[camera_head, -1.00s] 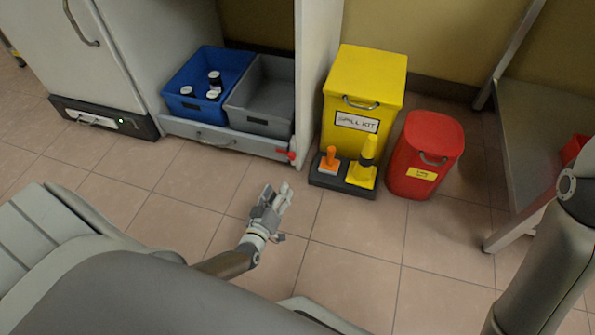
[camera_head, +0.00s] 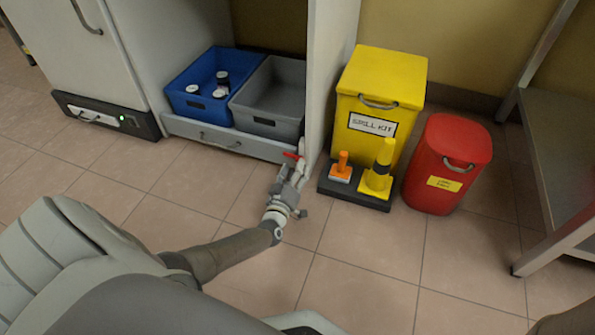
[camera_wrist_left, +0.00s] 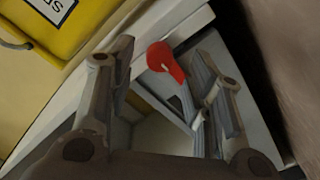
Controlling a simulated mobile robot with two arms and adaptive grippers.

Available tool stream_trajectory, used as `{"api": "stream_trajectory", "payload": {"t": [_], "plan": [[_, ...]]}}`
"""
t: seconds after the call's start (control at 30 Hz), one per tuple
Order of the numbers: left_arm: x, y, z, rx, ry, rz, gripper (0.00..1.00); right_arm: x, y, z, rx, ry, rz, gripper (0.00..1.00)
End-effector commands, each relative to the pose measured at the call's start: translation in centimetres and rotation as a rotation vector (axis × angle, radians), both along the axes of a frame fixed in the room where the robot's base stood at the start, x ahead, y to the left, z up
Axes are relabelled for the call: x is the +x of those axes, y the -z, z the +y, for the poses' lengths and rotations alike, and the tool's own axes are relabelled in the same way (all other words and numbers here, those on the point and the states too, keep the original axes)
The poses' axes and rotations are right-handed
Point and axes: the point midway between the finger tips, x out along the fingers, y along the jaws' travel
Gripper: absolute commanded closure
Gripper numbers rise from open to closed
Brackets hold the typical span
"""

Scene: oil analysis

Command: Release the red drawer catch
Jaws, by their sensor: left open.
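The red drawer catch (camera_head: 292,155) is at the right end of the grey drawer front (camera_head: 235,140). In the left wrist view the red catch (camera_wrist_left: 165,60) shows between the two fingers, near their tips. My left gripper (camera_head: 298,168) is open, with its fingers reaching up to the catch. In the wrist view the left gripper (camera_wrist_left: 165,70) has one finger on each side of the catch, and I cannot tell whether either touches it. The lower part of the catch's mount is partly hidden by the fingers. My right gripper is not in view.
A blue bin (camera_head: 205,110) with several white-capped bottles and an empty grey bin (camera_head: 268,105) sit on the drawer. A white panel (camera_head: 325,75) stands beside the gripper. Right of it are the yellow spill kit (camera_head: 380,85), a black tray (camera_head: 345,190) and a red bin (camera_head: 448,165).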

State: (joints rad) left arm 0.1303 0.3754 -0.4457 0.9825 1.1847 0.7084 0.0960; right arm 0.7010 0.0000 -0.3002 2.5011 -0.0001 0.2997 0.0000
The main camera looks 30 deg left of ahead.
Motion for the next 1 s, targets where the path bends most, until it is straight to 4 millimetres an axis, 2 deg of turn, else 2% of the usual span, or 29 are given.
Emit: {"api": "stream_trajectory", "payload": {"t": [0.03, 0.2, 0.57, 0.9, 1.0], "plan": [[0.7, 0.3, 0.2, 0.003, 0.000, -0.002, 0.53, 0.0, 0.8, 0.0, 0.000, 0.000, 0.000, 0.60], [2.0, 0.1, 0.6, 0.001, 0.001, 0.000, 0.53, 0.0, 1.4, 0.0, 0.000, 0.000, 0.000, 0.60], [2.4, 0.0, 0.7, 0.001, 0.001, 0.001, 0.53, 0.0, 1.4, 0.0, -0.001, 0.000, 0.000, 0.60], [2.3, 0.0, 0.7, 0.001, 0.001, 0.001, 0.97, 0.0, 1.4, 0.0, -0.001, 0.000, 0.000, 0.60], [2.3, 0.0, 0.7, 0.002, 0.000, 0.001, 1.00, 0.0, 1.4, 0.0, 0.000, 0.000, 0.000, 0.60]]}}
